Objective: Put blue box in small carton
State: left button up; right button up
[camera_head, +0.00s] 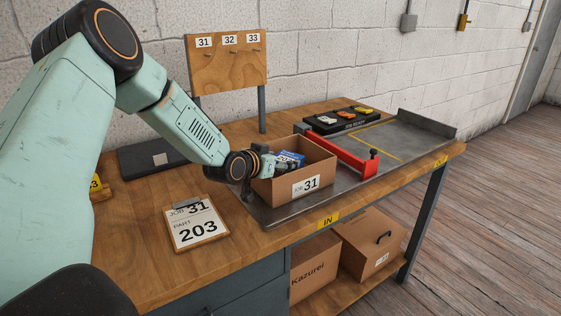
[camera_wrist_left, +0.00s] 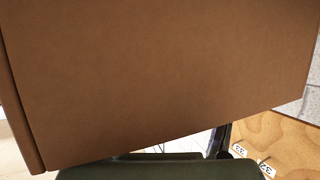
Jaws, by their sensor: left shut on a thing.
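The blue box (camera_head: 291,158) is inside the open top of the small brown carton (camera_head: 277,189) marked 31, and only its upper part shows. My left gripper (camera_head: 283,166) reaches over the carton's left wall and is shut on the blue box. The carton's walls hide the lower part of the box, so I cannot tell whether it touches the bottom. In the left wrist view, brown cardboard (camera_wrist_left: 160,75) fills most of the picture, and neither the box nor the fingertips show. My right gripper is not in view.
The carton stands on a grey metal tray (camera_head: 285,213) with a red bar (camera_head: 345,157) to its right. A black holder (camera_head: 340,122) with small parts is behind. A clipboard (camera_head: 184,243) lies at front left. A numbered board (camera_head: 228,73) stands behind. The tray's right side is clear.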

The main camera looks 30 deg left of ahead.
pick_arm(q)
jog(key=shift+s+f, duration=0.1)
jog(key=shift+f, duration=0.2)
